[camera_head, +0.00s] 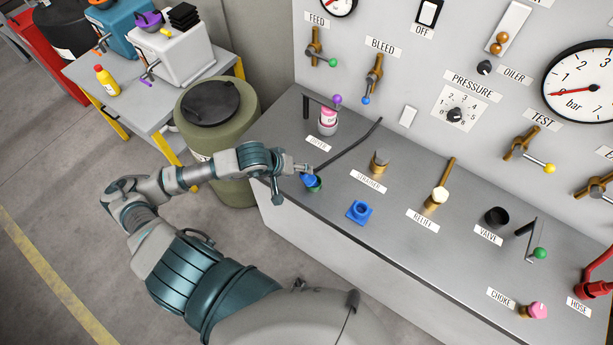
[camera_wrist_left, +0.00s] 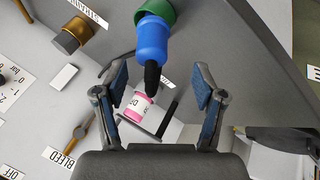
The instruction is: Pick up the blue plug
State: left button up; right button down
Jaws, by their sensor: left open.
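The blue plug (camera_head: 308,180) sits at the green socket (camera_head: 316,187) near the front edge of the grey bench. In the left wrist view the blue plug (camera_wrist_left: 152,40) has its far end in or against the green socket (camera_wrist_left: 157,10), and a black cable runs from its near end. My left gripper (camera_head: 303,170) is beside the plug. In the wrist view its two open fingers (camera_wrist_left: 161,82) stand on either side of the cable end, with nothing clamped between them. A square blue socket (camera_head: 359,212) lies apart on the bench, looking empty. My right gripper is not in view.
On the bench, a pink-and-white can (camera_head: 328,122) stands behind the plug, with the black cable (camera_head: 350,146) nearby. The strainer (camera_head: 380,163) and relief fitting (camera_head: 436,200) stand to the right. A green barrel (camera_head: 230,145) stands left of the bench.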

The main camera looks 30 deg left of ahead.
aim_at(303, 174)
pick_arm(q)
jog(key=w+d+f, duration=0.1)
jog(key=f+p, duration=0.1)
jog(key=w+d+f, duration=0.1)
jog(key=shift+w+d+f+p, duration=0.3)
jog(key=shift+f, duration=0.25)
jog(key=shift+a, duration=0.15)
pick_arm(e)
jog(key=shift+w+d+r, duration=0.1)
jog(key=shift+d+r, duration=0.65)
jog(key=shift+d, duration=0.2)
pick_arm(q)
jog(key=shift+a, duration=0.2)
jog(key=c, duration=1.1)
jog(key=shift+d, duration=0.2)
grip_shut()
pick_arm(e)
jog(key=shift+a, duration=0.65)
